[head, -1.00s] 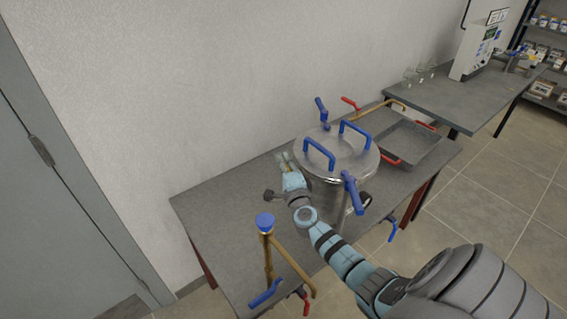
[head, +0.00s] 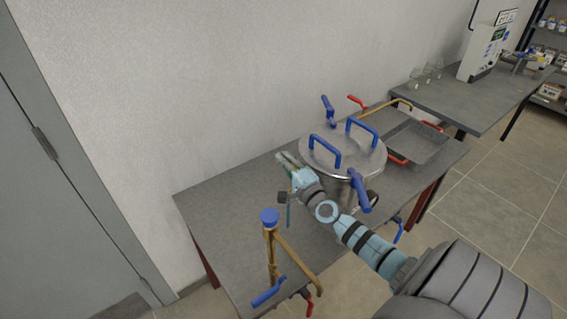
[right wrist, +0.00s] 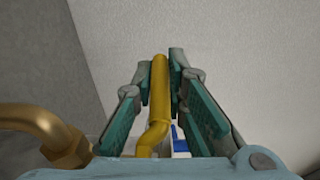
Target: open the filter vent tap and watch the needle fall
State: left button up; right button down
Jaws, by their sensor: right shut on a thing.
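The steel filter vessel (head: 338,160) stands on the grey bench, its lid carrying blue handles. My right gripper (head: 284,160) is at the left side of the vessel, in front of the wall. In the right wrist view my right gripper (right wrist: 160,72) has a yellow lever (right wrist: 159,100) between its fingers and is shut on it. The lever stands lengthwise along the fingers and bends near its lower end. In the head view I cannot make out the lever. No gauge needle can be made out. My left gripper is not in view.
A brass pipe (head: 292,258) with a blue cap stands at the bench's near end. A bent brass pipe (right wrist: 38,120) is close on the left in the wrist view. A shallow tray (head: 412,145) lies behind the vessel. The left part of the bench (head: 225,205) is clear.

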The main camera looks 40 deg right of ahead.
jog(key=c, duration=1.9)
grip_release()
jog(key=shift+s, duration=0.1)
jog(key=v, duration=1.2)
